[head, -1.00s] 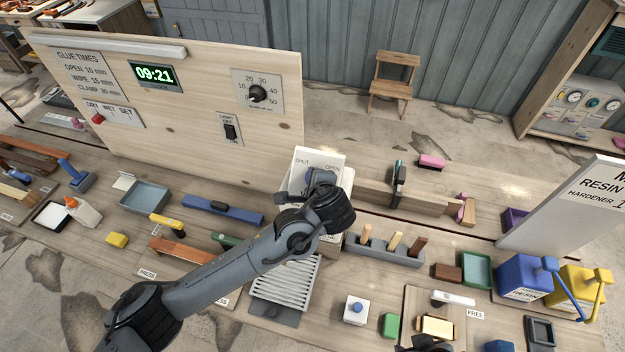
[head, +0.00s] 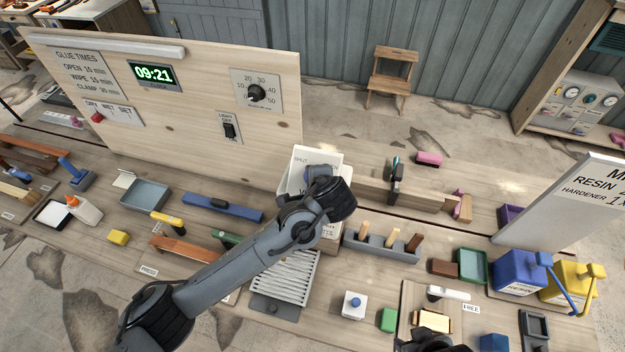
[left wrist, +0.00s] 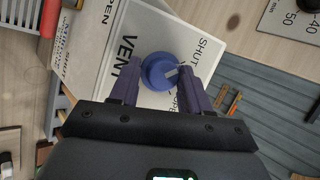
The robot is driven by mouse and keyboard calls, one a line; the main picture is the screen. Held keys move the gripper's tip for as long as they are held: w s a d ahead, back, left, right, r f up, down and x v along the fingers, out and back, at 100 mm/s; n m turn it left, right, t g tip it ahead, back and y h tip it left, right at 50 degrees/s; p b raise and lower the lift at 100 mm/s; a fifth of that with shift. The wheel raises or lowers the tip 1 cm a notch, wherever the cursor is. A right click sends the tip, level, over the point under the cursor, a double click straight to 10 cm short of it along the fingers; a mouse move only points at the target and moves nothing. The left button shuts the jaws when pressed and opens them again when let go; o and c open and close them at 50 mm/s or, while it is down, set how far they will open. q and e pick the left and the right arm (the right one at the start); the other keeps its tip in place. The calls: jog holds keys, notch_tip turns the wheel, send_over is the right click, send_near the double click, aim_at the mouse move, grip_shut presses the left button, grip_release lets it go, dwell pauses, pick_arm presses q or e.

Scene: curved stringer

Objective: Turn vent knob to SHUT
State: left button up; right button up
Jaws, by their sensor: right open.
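The vent box (head: 300,160) is a white panel with a blue round knob (left wrist: 158,71), seen in the left wrist view. The knob's pale mark points right in that view, between the printed words SHUT and OPEN. My left gripper (left wrist: 160,70) has one purple finger on each side of the knob, and both fingertips look in contact with it. In the head view my left wrist hides most of the panel's front and the left fingertips. My right gripper (head: 430,342) is open, cut by the bottom edge of the head view.
The wooden board with the clock (head: 153,75) and a dial (head: 256,93) stands left of the vent box. A grey slatted rack (head: 285,280) lies in front. A grey holder with wooden pegs (head: 382,243) stands to the right. Blue and yellow canisters are farther right.

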pick_arm(q)
jog(key=o, duration=0.3)
jog(key=shift+w+d+r, duration=0.1)
jog(key=shift+w+r, duration=0.15)
jog(key=shift+r, duration=0.15)
jog(key=shift+s+f, duration=0.1)
jog(key=shift+f, duration=0.1)
jog(key=shift+s+r+p, duration=0.3)
jog(key=shift+r+p, duration=0.15)
jog(key=shift+p, duration=0.05)
jog(key=p+v, duration=0.7)
jog(key=v, duration=0.2)
jog(key=shift+s+d+r, duration=0.1)
jog(key=shift+s, duration=0.3)
